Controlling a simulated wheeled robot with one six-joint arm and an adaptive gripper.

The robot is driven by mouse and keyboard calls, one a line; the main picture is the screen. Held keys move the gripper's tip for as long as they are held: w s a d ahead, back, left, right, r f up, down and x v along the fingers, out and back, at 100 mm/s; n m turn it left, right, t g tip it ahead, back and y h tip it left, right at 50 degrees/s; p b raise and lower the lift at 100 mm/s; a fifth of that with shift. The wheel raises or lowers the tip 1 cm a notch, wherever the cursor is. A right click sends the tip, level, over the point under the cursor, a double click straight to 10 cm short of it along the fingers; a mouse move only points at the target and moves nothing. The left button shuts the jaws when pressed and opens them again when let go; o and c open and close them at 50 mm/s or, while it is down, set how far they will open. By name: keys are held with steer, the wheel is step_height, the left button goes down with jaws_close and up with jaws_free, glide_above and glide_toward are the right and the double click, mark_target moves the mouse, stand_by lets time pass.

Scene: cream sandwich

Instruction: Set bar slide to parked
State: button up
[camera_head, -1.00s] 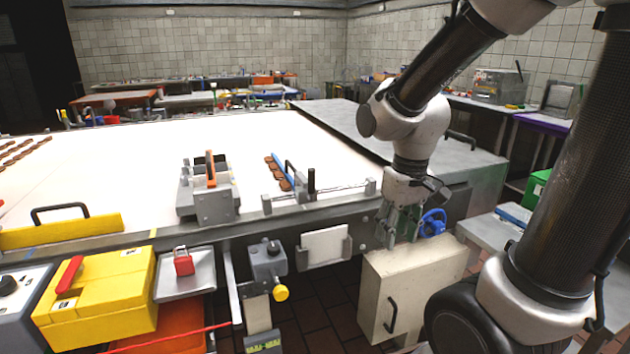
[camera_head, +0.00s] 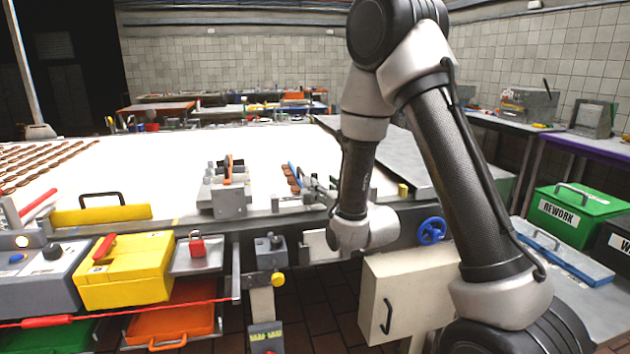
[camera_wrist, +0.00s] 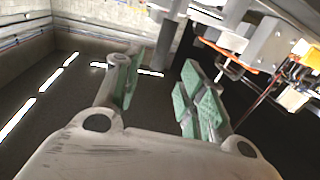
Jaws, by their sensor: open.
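A blue bar (camera_head: 294,172) with brown biscuits beside it lies at the near edge of the white belt. A grey slide mount with a dark upright handle (camera_head: 307,181) stands just right of it, partly hidden by my arm. I cannot tell the slide's setting. My gripper shows in the wrist view (camera_wrist: 160,88), with green-padded fingers apart and nothing between them. In the head view its fingers are hidden behind my wrist, in front of the belt's near edge. No contact with the slide shows.
A grey metal block (camera_head: 229,195) stands left of the bar on the belt frame. A blue handwheel (camera_head: 432,230) and a cream cabinet (camera_head: 408,285) are at the right. A yellow box (camera_head: 125,270) and red padlock (camera_head: 197,246) are at the left. A green bin (camera_head: 575,215) stands far right.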

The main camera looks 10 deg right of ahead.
steer(key=w, duration=0.3)
steer(key=w+a, duration=0.1)
steer(key=w, duration=0.3)
steer(key=shift+w+a, duration=0.2)
steer(key=shift+w, duration=0.05)
steer(key=shift+c, duration=0.2)
jaws_close()
